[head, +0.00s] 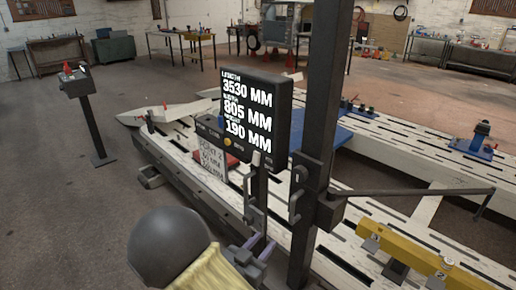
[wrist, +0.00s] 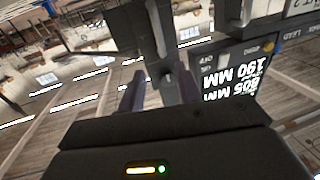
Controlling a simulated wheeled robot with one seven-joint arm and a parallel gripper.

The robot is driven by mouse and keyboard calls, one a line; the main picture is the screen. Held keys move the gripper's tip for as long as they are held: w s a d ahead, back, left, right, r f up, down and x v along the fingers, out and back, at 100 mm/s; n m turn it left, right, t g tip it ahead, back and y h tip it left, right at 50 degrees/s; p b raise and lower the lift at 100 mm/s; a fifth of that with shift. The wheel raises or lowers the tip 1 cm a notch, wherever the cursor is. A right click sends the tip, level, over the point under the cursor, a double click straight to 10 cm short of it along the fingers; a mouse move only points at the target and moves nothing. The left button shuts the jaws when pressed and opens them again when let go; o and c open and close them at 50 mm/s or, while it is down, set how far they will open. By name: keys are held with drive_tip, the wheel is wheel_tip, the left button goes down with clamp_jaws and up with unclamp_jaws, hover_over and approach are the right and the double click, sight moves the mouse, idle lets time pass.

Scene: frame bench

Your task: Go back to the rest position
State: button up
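My gripper (head: 259,246) is at the lower middle of the head view, beside the foot of the post that carries a black display. In the wrist view my gripper (wrist: 163,92) has its two purple-grey fingers apart. A dark grey upright bracket (wrist: 158,35) shows between or just beyond them, with gaps on both sides; I cannot tell its depth. I see nothing held. The display (head: 258,97) reads 3530 MM, 805 MM and 190 MM; it also shows upside down in the wrist view (wrist: 232,70).
A thick dark column (head: 322,120) with a side arm (head: 420,192) stands just right of my gripper. The pale slotted bench (head: 190,150) runs behind and below. A yellow beam (head: 420,258) lies at right. A pedestal box (head: 76,82) stands far left.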

drive_tip(key=w+d+r+n+g+y+p, duration=0.2)
drive_tip(key=d+r+n+g+y+p, duration=0.15)
drive_tip(key=g+y+p, duration=0.4)
drive_tip(key=s+d+r+n+g+y+p, duration=0.1)
drive_tip(key=s+d+r+g, duration=0.1)
drive_tip(key=s+d+r, duration=0.2)
drive_tip(key=s+d+r+n+g+y+p, duration=0.1)
drive_tip(key=s+d+r, duration=0.3)
drive_tip(key=s, duration=0.6)
drive_tip(key=shift+s+d+n+g+y, duration=0.25)
drive_tip(key=shift+d+n+g+y, duration=0.2)
drive_tip(key=shift+d+n+g, duration=0.6)
drive_tip(key=shift+d+m, duration=0.2)
drive_tip(key=shift+m, duration=0.1)
drive_tip(key=shift+d, duration=0.15)
